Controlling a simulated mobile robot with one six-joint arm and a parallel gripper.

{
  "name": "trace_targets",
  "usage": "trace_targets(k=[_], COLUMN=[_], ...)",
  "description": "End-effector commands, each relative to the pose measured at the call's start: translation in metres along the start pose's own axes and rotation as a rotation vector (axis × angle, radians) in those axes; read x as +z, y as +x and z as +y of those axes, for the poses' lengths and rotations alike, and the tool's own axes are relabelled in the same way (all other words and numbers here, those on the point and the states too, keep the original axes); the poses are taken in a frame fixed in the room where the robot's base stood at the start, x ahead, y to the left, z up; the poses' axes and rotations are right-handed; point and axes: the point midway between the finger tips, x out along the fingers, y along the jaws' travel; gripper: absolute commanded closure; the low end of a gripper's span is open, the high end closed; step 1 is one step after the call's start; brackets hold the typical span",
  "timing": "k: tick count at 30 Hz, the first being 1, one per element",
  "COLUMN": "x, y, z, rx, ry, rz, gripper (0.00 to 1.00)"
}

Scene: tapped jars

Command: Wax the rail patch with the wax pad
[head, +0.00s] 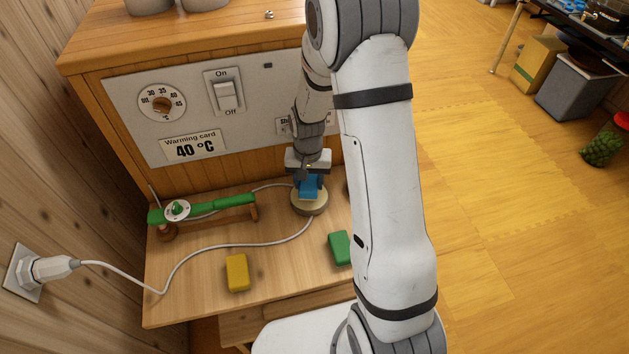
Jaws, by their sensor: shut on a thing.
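My gripper (309,178) points down over the right part of the wooden shelf and is shut on a blue block (309,188). The block is at the top of a round beige disc (308,206); I cannot tell whether they touch. A yellow block (237,272) and a green block (340,248) lie on the shelf nearer the front. I cannot tell which block is the wax pad. A green rail (232,202) stands on wooden supports at the left, with a white dial and green knob on it. No separate patch can be made out on it.
A grey cord (200,252) runs from the wall plug (48,268) across the shelf to the disc. Behind stands a panel with a dial (162,103), an On/Off switch (225,96) and a 40 °C card (193,147). My arm hides the shelf's right side.

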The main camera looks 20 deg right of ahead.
Motion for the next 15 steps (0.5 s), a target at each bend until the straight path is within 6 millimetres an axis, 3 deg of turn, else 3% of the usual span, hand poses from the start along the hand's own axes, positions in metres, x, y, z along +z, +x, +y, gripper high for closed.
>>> trace_targets(k=[15], x=[-0.001], y=[-0.042], z=[0.0], rx=[0.0], ry=[0.0], rz=[0.001], gripper=[0.73])
